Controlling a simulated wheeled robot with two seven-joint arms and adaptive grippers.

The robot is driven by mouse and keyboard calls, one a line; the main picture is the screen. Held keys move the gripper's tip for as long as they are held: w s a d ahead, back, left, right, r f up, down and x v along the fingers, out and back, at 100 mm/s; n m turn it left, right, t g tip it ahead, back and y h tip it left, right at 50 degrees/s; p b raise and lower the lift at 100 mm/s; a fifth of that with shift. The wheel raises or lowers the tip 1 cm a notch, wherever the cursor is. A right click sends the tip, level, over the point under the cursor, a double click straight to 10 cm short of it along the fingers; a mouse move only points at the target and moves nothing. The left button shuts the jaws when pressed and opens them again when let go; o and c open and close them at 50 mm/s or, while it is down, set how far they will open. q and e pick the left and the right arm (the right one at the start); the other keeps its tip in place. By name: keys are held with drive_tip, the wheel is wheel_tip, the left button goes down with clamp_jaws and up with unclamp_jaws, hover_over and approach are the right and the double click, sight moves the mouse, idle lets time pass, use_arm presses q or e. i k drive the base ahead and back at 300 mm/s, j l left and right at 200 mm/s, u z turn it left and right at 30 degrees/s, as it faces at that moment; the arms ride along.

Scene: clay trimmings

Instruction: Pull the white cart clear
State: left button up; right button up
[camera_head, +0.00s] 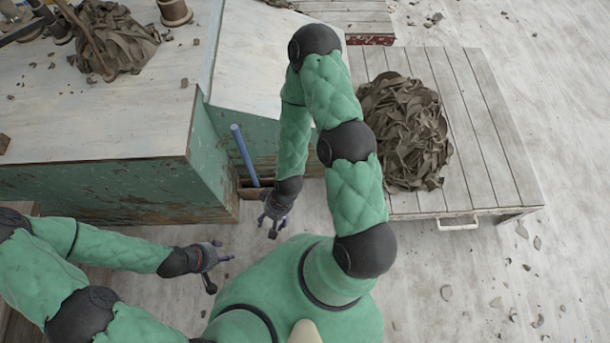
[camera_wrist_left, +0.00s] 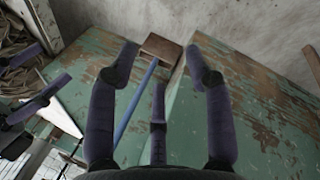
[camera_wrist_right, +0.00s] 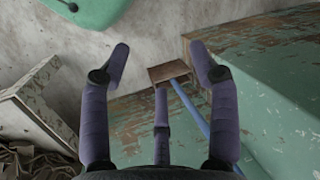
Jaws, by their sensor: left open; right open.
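The white cart (camera_head: 500,150) is a low platform of whitewashed slats at the right of the head view. It bears a heap of grey-brown clay trimmings (camera_head: 407,130). A pale handle (camera_head: 458,224) shows on its near edge. What looks like its weathered corner shows in the right wrist view (camera_wrist_right: 38,100). My right gripper (camera_head: 272,222) is open and empty, left of the cart and apart from it. My left gripper (camera_head: 220,268) is open and empty, farther left. My right arm hides part of the cart's left side.
A green cabinet with a pale top (camera_head: 110,120) stands at the left, with more trimmings (camera_head: 115,40) on it. A blue stick (camera_head: 243,155) with a brown wooden block (camera_head: 250,188) stands between green units. The floor (camera_head: 560,220) right of the cart is mostly free, with scattered chips.

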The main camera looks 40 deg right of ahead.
sight(449, 144)
drive_tip(key=z, duration=3.3)
drive_tip(key=i+l+u, duration=0.15)
drive_tip(key=u, duration=0.3)
drive_tip(key=i+l+u, duration=0.1)
drive_tip(key=l+u, duration=0.6)
drive_tip(key=u, duration=0.25)
